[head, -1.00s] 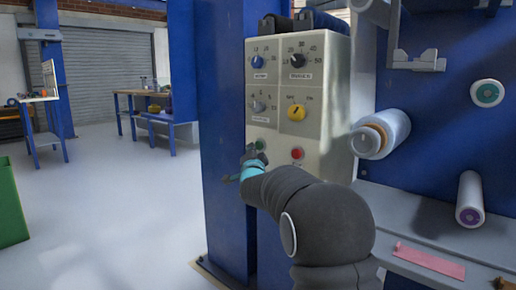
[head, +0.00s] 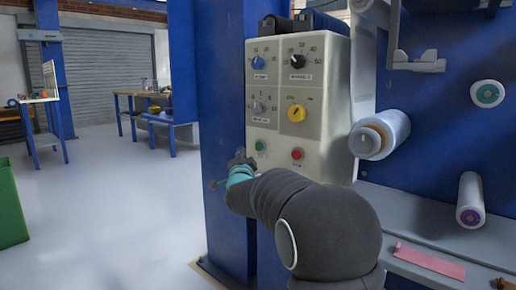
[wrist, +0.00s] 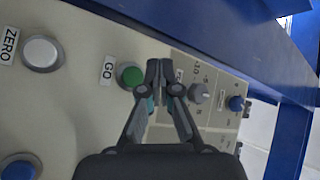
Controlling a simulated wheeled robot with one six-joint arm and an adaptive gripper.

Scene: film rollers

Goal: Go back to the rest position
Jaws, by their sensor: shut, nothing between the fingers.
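My gripper (head: 240,158) is at the left edge of the control panel (head: 328,120), in front of the blue column, low beside the green button (head: 260,146). In the wrist view my gripper (wrist: 160,68) is shut and empty, with its fingertips together. There the green button (wrist: 131,76), labelled GO, shows just left of the fingertips. I cannot tell from this view how far the fingertips are from the panel face. My arm reaches in from the lower right of the head view.
The panel also has a red button (head: 297,154), a yellow knob (head: 296,114) and several other knobs. A blue column (head: 222,120) stands left of it. Film rollers (head: 380,135) project at right. Open floor (head: 110,215) lies left, with a green bin (head: 10,205).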

